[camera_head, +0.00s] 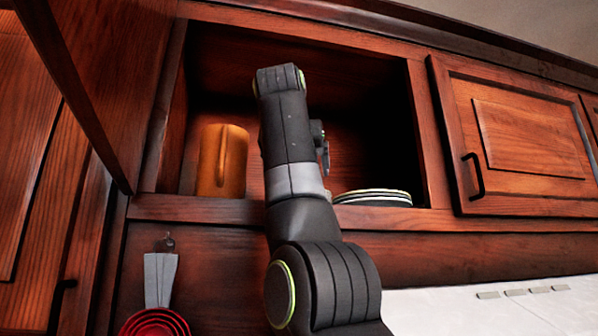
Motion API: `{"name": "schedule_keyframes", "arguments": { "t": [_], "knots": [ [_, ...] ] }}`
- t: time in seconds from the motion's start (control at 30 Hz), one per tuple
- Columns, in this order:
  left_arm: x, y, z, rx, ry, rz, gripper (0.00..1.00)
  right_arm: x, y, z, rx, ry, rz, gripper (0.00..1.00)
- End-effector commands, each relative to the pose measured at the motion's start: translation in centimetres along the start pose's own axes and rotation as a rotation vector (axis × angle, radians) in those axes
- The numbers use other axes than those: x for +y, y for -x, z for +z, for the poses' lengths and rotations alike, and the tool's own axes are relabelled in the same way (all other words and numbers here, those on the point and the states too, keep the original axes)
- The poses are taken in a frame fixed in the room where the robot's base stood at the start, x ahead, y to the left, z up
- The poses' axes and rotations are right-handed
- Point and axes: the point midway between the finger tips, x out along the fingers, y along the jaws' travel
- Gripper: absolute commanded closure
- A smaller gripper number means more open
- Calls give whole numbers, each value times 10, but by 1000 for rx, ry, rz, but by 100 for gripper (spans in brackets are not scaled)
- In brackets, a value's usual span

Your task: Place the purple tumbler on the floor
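I see no purple tumbler in this view; my arm hides the middle of the open cabinet (300,212). One of my arms, apparently the right, rises from the bottom edge, slightly right of the middle, and reaches up across the cabinet opening. Part of its gripper (322,148) shows just right of the arm, inside the opening above the plates. The rest of it is hidden behind the arm, so I cannot tell if it is open or holds anything. My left gripper is out of view. The floor is not visible.
An orange mug (221,160) stands at the cabinet's left, and stacked plates (374,196) lie at its right. The open door (105,75) is on the left; a closed door (520,135) is on the right. Red measuring cups (155,324) and a grey utensil (160,278) are below.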

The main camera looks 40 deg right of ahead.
Motion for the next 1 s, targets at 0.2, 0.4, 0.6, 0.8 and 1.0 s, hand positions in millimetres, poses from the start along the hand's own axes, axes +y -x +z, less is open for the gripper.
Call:
{"name": "schedule_keyframes", "arguments": {
  "t": [0.2, 0.4, 0.6, 0.8, 1.0],
  "knots": [
    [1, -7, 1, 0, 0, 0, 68, -1, 50, 1, 4, 1, -2, 14],
    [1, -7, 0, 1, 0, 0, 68, 0, 88, 0, 2, 1, -1, 14],
    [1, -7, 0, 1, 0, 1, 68, 0, 105, 1, 0, 1, 0, 14],
    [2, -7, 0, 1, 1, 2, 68, 0, 107, 1, 0, 1, 1, 14],
    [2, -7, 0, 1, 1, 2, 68, 0, 107, 1, 1, 1, 1, 14]
  ]
}}
